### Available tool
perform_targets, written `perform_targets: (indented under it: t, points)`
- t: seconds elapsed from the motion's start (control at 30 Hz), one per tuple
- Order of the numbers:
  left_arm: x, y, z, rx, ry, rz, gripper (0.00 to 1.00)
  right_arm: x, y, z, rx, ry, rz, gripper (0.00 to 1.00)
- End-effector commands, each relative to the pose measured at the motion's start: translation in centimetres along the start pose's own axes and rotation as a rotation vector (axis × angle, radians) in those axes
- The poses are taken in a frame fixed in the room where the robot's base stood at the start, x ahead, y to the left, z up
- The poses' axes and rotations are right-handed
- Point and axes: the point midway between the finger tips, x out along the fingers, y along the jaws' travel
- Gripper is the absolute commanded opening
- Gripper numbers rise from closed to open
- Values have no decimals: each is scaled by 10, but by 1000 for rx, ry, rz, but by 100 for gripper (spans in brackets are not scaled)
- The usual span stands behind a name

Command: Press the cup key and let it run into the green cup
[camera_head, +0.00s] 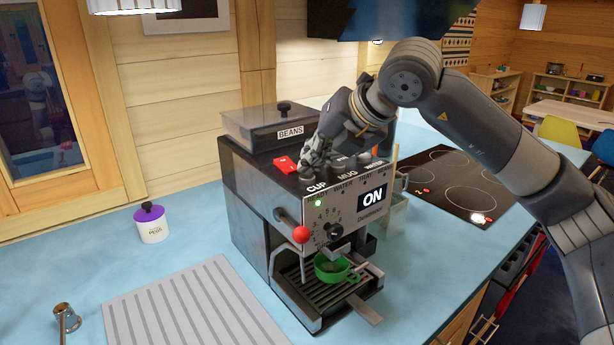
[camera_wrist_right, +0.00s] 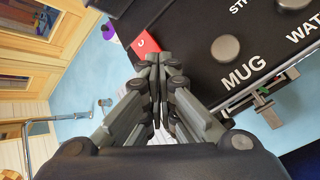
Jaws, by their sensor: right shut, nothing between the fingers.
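The black coffee machine (camera_head: 255,205) stands on the blue counter, with its display reading ON and a small green light lit. The green cup (camera_head: 331,268) stands on the drip grate under the spout. My right gripper (camera_head: 311,172) is shut and empty, its fingertips over the machine's top front edge at the CUP label. The fingers hide the cup key, so contact cannot be told. In the right wrist view the shut fingers (camera_wrist_right: 158,65) point at the machine top, and the mug key (camera_wrist_right: 226,48) shows beside them. My left gripper is not in view.
A red switch (camera_head: 285,164) is behind the fingers, and a red-knobbed lever (camera_head: 301,234) sticks out in front. A bean box (camera_head: 270,126) is on top. A ridged white board (camera_head: 195,307), a purple-lidded jar (camera_head: 151,224) and a black hob (camera_head: 452,184) are around it.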

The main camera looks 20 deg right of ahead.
Motion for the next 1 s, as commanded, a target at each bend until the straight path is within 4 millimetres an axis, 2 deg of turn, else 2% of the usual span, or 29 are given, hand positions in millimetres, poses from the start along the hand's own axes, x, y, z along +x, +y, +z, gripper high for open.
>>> perform_targets:
  t: [0.57, 1.0]
  points:
    - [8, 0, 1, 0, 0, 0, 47, 5, -4, -4, 0, 1, -1, 0]
    - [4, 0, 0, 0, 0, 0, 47, 2, -1, -1, 0, 1, -1, 0]
